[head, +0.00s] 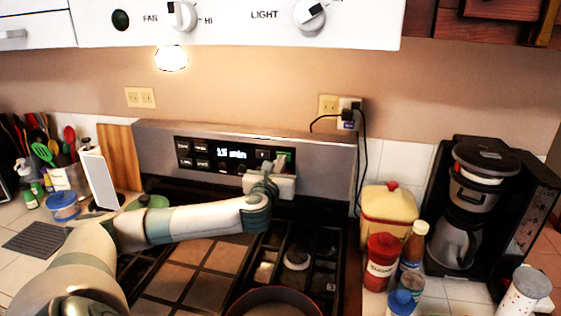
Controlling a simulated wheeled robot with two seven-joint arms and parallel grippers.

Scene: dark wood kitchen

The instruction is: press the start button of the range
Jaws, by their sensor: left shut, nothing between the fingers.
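The range (327,178) stands against the back wall, with a grey backguard holding a black control panel (214,154). The panel carries a lit display and several small buttons to either side of it. My left arm reaches in from the left across the cooktop. My left gripper (281,168) is shut and empty, at the right end of the panel. Its body covers part of the panel's lower right, and a small green and red patch shows by its fingertips. I cannot tell which button is start, or whether the fingertips touch the panel. My right gripper is not in view.
A pan (274,302) sits at the cooktop's front. A coffee maker (475,205), a yellow canister (389,215) and a red jar (380,262) crowd the right counter. A white hood (240,22) with knobs hangs above. Utensils and a cutting board (121,158) stand left.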

